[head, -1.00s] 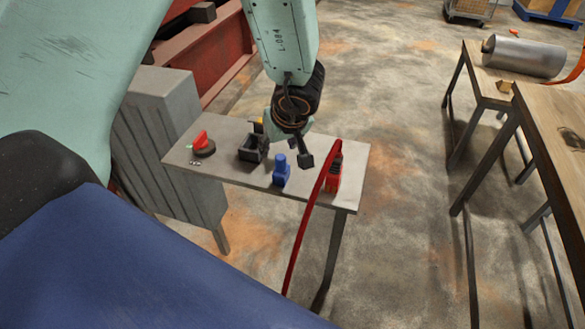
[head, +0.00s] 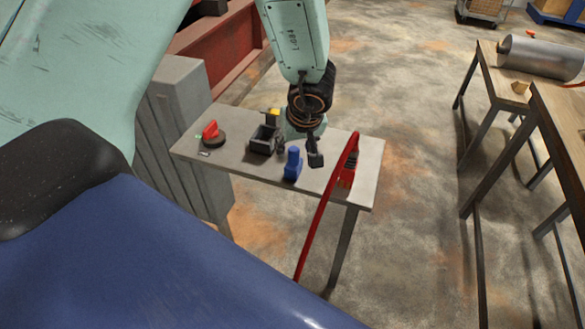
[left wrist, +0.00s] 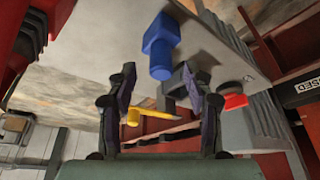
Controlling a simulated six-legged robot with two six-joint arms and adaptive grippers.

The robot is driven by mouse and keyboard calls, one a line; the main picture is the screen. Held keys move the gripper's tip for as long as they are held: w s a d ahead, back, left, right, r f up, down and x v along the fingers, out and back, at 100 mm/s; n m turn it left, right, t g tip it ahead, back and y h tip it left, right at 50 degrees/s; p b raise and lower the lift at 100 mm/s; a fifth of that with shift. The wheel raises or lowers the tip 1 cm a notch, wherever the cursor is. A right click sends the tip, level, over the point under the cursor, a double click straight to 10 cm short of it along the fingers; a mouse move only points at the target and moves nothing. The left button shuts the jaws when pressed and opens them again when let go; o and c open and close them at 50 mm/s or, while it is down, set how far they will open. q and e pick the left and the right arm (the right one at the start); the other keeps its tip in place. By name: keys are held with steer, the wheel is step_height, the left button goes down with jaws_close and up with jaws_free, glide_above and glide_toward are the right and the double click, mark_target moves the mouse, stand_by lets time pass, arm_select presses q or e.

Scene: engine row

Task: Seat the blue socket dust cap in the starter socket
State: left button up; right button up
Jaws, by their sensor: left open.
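The blue socket dust cap (head: 292,163) stands upright on a small grey table, near its front edge. It also shows in the left wrist view (left wrist: 161,45), beyond my fingertips and clear of them. My left gripper (head: 299,151) is open and empty, just behind and above the cap in the head view. Its two fingers stand apart in the left wrist view (left wrist: 159,88). A black open-topped block (head: 264,139) stands left of the cap; I cannot tell if it is the starter socket. My right gripper is not in view.
A red knob on a dark disc (head: 212,134) sits at the table's left. A red connector (head: 347,170) with a thick red cable (head: 322,210) is at its right. A yellow-topped piece (head: 272,114) stands behind the block. Bare tabletop (head: 362,150) lies far right.

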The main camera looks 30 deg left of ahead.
mark_target(294, 151)
arm_select(q)
step_height(294, 151, down, 2)
steer(key=shift+f+b, duration=0.1)
steer(key=shift+b, duration=0.5)
steer(key=shift+w+a+f, duration=0.15)
steer(key=shift+f, duration=0.15)
steer(key=shift+w+a+f, duration=0.15)
steer(key=shift+a+f, duration=0.1)
steer(key=shift+w+a+f, duration=0.1)
steer(key=shift+a+f, duration=0.05)
steer(key=shift+a, duration=0.1)
steer(key=shift+s+d+r, duration=0.2)
steer(key=shift+d+r, duration=0.1)
steer(key=shift+d, duration=0.05)
steer(key=c, duration=0.3)
steer(key=shift+w+a+f, duration=0.1)
steer(key=shift+a+f, duration=0.1)
steer(key=c, duration=0.4)
steer(key=shift+d, duration=0.1)
jaws_close()
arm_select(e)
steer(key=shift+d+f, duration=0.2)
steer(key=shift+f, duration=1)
